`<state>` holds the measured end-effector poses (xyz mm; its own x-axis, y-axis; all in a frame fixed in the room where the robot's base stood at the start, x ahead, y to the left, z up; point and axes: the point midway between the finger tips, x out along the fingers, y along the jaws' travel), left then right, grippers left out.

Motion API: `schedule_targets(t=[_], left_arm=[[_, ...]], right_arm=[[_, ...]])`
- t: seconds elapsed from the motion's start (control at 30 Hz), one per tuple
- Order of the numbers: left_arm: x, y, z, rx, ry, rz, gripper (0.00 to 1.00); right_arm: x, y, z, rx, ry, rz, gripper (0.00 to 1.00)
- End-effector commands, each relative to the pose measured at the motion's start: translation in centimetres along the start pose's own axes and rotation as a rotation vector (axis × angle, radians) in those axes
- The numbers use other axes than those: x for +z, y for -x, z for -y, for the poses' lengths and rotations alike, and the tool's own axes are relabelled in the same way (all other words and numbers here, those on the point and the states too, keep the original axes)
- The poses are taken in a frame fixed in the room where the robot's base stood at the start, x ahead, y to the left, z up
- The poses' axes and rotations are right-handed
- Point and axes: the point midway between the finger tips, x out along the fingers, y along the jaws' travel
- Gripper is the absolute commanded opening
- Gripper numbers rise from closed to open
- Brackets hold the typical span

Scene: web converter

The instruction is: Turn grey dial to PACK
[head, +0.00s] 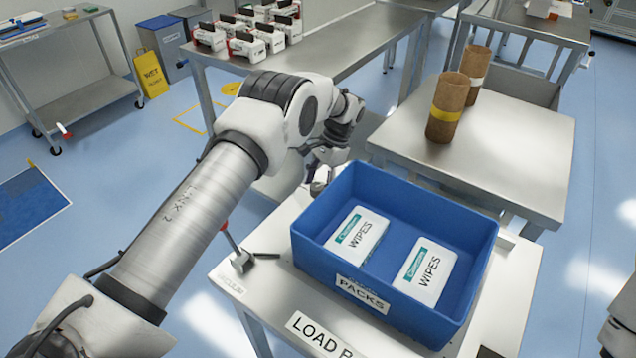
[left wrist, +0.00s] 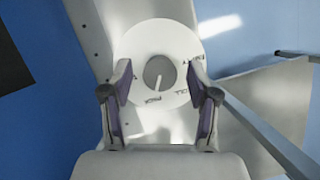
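The grey dial (left wrist: 159,72) sits in the middle of a round white plate (left wrist: 160,42) in the left wrist view. Its pale pointer line points down in that picture, toward the label that looks like PACK. Other labels stand at the plate's right side; they are small and blurred. My left gripper (left wrist: 160,80) is open, with one finger on each side of the dial and a visible gap to it on both sides. In the head view my left gripper (head: 320,178) is partly hidden beyond the blue bin, and the dial is not visible there. My right gripper is not in view.
A blue bin (head: 335,277) holding two wipes packs (head: 357,235) stands on a small table close to my left wrist. A steel table (head: 520,150) with two brown rolls (head: 447,108) stands to the right. A bench (head: 340,40) with several white packs is behind.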

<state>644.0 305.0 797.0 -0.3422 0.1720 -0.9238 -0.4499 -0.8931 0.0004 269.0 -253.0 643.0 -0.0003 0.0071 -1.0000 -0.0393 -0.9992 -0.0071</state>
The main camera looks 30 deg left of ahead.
Motion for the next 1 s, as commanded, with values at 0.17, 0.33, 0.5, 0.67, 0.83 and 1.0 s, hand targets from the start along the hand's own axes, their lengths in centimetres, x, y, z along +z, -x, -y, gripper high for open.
schedule_targets(t=[0.17, 0.33, 0.5, 0.67, 0.83, 1.0], left_arm=[[-0.1, 1.2, 0.1, -0.002, 0.0, -0.003, 0.6], [-0.2, 5.1, 0.1, -0.004, 0.001, -0.005, 0.6], [-0.1, 9.5, 0.0, -0.002, 0.0, -0.004, 0.6], [-0.1, 11.4, 0.1, -0.001, 0.001, -0.002, 0.6], [0.0, 12.0, 0.0, 0.0, 0.0, 0.0, 0.6], [0.0, 12.0, 0.0, 0.0, 0.0, 0.0, 0.6]], right_arm=[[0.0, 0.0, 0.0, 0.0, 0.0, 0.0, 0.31], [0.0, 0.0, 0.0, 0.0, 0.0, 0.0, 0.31], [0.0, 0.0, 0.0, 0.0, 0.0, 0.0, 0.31], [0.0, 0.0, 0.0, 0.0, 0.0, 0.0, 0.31], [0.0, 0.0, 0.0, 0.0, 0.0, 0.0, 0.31], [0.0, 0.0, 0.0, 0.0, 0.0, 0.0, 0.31]])
